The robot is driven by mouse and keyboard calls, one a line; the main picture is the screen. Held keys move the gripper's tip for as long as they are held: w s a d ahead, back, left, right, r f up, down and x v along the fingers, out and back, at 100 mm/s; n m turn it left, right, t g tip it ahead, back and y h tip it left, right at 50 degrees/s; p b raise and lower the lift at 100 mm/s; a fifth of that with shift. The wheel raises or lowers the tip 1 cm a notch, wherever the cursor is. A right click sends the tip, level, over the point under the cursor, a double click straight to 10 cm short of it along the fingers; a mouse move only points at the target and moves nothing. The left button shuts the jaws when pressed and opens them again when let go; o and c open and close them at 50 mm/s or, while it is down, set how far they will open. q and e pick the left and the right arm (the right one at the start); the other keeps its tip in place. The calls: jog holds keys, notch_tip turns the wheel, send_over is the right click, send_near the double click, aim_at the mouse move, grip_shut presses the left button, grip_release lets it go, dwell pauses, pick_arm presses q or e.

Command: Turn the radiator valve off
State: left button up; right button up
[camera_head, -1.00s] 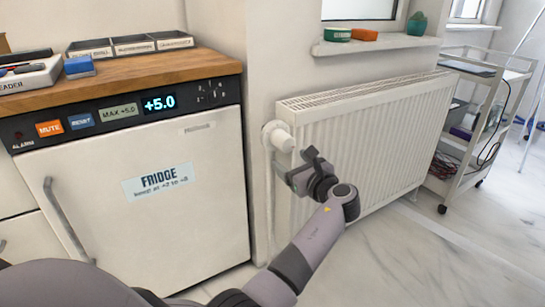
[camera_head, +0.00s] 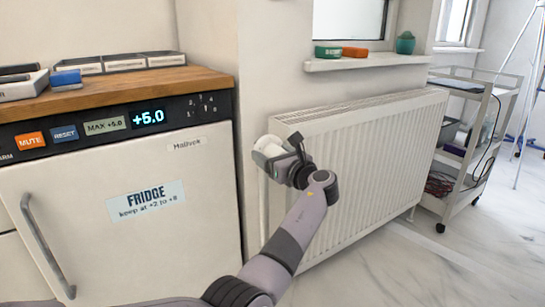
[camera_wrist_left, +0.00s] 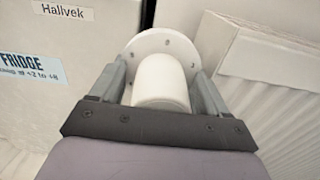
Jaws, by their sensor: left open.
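The white radiator valve (camera_head: 264,149) sits at the upper left end of the white radiator (camera_head: 375,165). In the left wrist view the valve has a round knob (camera_wrist_left: 160,80) in front of a wider disc with small marks around its rim; I cannot read its setting. My left gripper (camera_head: 273,161) is at the valve. In the left wrist view its fingers (camera_wrist_left: 160,86) are open, one on each side of the knob. I cannot tell whether they touch it. The gripper hides part of the valve in the head view. My right gripper is not in view.
A fridge (camera_head: 95,215) stands left of the valve, with a wooden worktop (camera_head: 120,88) above it. A windowsill (camera_head: 385,60) with small items is above the radiator. A wheeled cart (camera_head: 465,185) stands at the radiator's right end. The floor (camera_head: 400,270) in front is clear.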

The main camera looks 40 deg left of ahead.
pick_arm(q)
jog(key=c, duration=1)
jog(key=shift+n, duration=0.3)
